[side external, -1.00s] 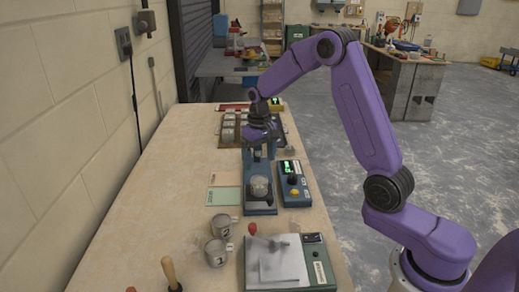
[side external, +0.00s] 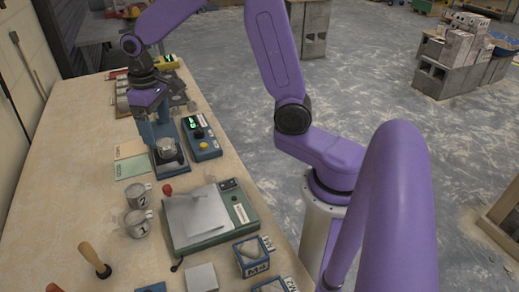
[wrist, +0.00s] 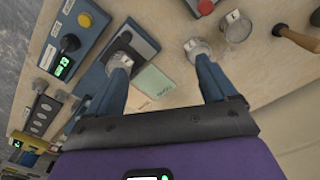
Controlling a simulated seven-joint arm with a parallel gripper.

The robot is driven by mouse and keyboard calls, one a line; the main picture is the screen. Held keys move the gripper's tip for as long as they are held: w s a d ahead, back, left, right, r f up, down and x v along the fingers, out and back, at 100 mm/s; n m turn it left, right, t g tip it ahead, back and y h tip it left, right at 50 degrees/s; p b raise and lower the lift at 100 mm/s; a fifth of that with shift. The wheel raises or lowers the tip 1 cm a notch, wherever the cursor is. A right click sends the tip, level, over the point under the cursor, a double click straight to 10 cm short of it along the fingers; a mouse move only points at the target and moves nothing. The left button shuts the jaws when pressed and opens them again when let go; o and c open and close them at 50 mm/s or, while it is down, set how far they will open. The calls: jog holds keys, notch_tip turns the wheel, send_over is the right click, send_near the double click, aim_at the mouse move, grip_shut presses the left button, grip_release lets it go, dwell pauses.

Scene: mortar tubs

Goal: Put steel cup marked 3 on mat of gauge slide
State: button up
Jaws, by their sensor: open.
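A steel cup (side external: 165,146) stands upright on the blue stand (side external: 170,165); I see no number on it. It also shows by the left fingertip in the wrist view (wrist: 121,61). Two more steel cups, marked 2 (side external: 136,195) and 1 (side external: 137,224), stand to the left of the scale. A green mat (side external: 132,167) and a beige mat (side external: 129,149) lie left of the stand, their lettering too small to read. My gripper (side external: 156,135) is open and empty over the far side of the stand; its spread fingers show in the wrist view (wrist: 161,68).
Blue boxes (side external: 251,257) and a wooden-handled tool (side external: 95,260) are nearer. The bench's left side (side external: 65,190) is clear.

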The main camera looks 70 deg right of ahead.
jog(key=s+a+n, duration=0.1)
jog(key=s+n, duration=0.9)
jog(key=s, duration=1.7)
jog(key=shift+s+r, duration=0.2)
jog(key=shift+s, duration=0.2)
